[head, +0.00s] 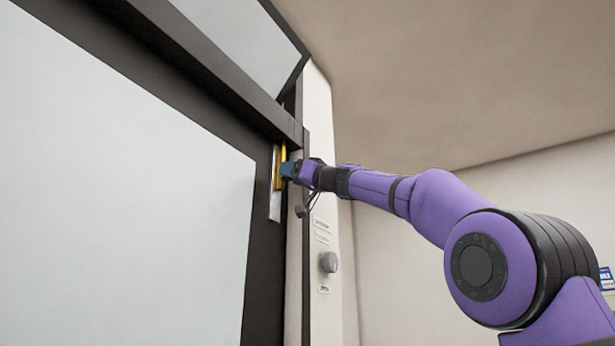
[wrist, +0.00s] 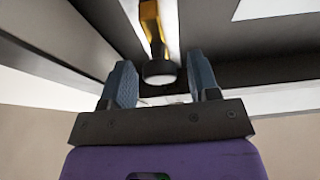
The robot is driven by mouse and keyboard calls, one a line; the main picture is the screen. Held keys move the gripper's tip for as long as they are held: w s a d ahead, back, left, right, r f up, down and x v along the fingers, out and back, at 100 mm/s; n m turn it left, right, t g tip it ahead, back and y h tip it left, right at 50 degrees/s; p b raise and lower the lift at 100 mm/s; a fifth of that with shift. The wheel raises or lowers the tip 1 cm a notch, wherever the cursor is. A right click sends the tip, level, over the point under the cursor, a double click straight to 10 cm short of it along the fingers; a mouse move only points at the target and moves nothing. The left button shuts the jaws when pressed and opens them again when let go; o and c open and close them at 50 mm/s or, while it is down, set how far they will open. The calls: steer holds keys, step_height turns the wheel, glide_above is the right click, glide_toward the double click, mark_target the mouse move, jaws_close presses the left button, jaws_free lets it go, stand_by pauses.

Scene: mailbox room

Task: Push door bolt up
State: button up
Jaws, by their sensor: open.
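The door bolt (head: 279,168) is a yellow, brass-like bar on a pale plate (head: 275,205) near the top of the dark door frame edge. In the wrist view the bolt (wrist: 151,30) shows as a yellow bar ending in a round dark knob (wrist: 159,73) with a pale face. My gripper (head: 287,170) is at the bolt in the head view. In the wrist view my gripper (wrist: 163,80) is open, its two blue fingers on either side of the knob with gaps between. I cannot tell how deep the knob sits between the fingers.
The large glass door (head: 110,190) with a dark frame fills the left. A dark crossbar (head: 220,80) runs above the bolt. A round wall knob (head: 328,262) with small labels is below my arm. Open room lies to the right.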

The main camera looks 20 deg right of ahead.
steer(key=v, duration=1)
steer(key=shift+s+f, duration=0.1)
stand_by(0.3)
